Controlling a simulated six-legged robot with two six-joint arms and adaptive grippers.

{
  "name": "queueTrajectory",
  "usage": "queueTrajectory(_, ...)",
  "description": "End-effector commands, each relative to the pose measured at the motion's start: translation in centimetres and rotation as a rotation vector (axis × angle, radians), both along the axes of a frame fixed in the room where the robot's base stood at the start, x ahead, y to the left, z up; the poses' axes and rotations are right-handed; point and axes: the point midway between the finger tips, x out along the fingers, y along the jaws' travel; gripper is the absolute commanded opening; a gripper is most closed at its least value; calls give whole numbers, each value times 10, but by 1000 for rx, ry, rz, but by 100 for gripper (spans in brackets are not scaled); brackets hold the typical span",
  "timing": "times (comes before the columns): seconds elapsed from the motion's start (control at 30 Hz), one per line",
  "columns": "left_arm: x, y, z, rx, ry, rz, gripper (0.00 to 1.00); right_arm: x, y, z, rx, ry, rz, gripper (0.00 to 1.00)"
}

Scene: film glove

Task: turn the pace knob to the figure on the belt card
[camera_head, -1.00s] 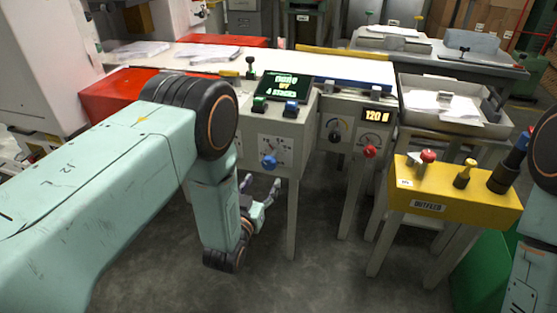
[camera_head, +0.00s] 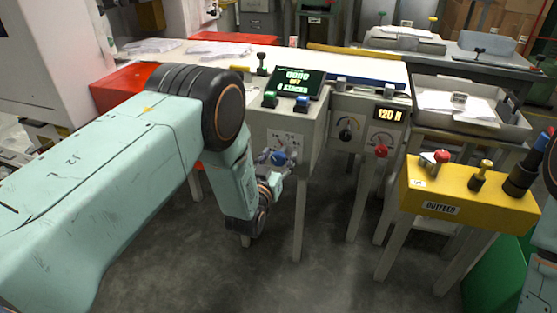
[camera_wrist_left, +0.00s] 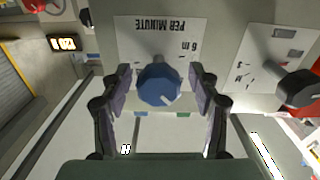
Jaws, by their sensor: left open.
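The blue pace knob (camera_head: 279,158) is on the front of the grey control box (camera_head: 310,130). My left gripper (camera_head: 273,170) is at the knob. In the left wrist view the left gripper (camera_wrist_left: 164,82) is open, one finger on each side of the knob, with narrow gaps. I cannot pick out the belt card. My right gripper is out of view.
A black knob (camera_head: 346,134), a red knob (camera_head: 381,151) and a "120" display (camera_head: 389,114) are to the right. A yellow "OUTFEED" box (camera_head: 470,200) stands further right. In the wrist view a dark knob (camera_wrist_left: 298,88) is nearby.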

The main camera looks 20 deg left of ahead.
Motion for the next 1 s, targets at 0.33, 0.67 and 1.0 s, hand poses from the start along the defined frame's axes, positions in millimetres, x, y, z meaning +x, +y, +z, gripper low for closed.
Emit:
queueTrajectory(0.33, 0, -1, 0, 0, 0, 0, 41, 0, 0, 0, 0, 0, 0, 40)
queueTrajectory(0.67, 0, -1, 0, 0, 0, 0, 13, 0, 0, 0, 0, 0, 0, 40)
queueTrajectory(1.0, 0, -1, 0, 26, -1, 0, 6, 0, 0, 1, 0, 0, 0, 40)
